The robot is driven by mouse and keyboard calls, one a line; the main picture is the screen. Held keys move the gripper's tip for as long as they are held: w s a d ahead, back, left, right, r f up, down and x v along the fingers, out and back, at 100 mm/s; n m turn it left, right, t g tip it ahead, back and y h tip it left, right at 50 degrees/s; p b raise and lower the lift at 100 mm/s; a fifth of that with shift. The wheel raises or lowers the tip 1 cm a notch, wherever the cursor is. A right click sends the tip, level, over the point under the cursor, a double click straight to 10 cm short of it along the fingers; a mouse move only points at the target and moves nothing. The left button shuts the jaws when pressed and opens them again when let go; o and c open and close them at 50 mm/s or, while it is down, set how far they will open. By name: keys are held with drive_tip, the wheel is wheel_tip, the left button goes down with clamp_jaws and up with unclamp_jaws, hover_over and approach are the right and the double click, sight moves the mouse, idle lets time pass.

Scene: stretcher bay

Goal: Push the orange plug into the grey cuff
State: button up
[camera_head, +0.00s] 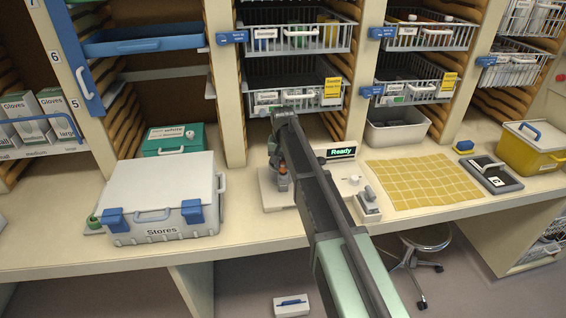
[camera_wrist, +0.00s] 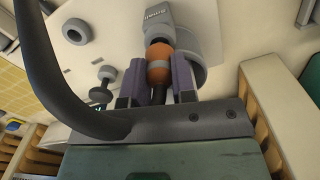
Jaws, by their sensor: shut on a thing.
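The orange plug (camera_wrist: 159,68) sits between the two purple-grey pads of my gripper (camera_wrist: 157,84) in the wrist view, with a dark lead below it. The gripper is shut on it. A grey cuff (camera_wrist: 160,34) with lettering on its upper part lies straight ahead of the plug. The plug's far end meets or overlaps the cuff's near end in this view; I cannot tell how deep it is in.
A round grey part (camera_wrist: 188,48) stands right of the plug, and a dark knob (camera_wrist: 102,84) and a grey ring (camera_wrist: 76,31) stand left. On the counter, a Stores box (camera_head: 160,195) is left and a yellow mat (camera_head: 420,182) right. Wire baskets (camera_head: 295,92) hang above.

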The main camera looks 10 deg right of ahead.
sight(283, 161)
drive_tip(key=shift+f+b, duration=0.6)
drive_tip(key=shift+f, duration=0.1)
drive_tip(key=o, duration=1)
wheel_tip(283, 161, up, 11)
drive_tip(key=p, duration=1.1)
drive_tip(key=shift+r, duration=0.1)
drive_tip(key=s+f+n+b, duration=0.1)
drive_tip(key=s+f+b, duration=0.2)
drive_tip(key=s, duration=0.7)
drive_tip(key=s+f+n+b, duration=0.1)
drive_tip(key=s+f+b, duration=0.3)
drive_tip(key=s, duration=0.7)
drive_tip(key=s+f+n+b, duration=0.1)
drive_tip(key=s+f+b, duration=0.2)
drive_tip(key=s, duration=0.8)
drive_tip(key=shift+s+f+b, duration=0.25)
drive_tip(key=shift+f+b, duration=0.15)
drive_tip(key=shift+f, duration=0.05)
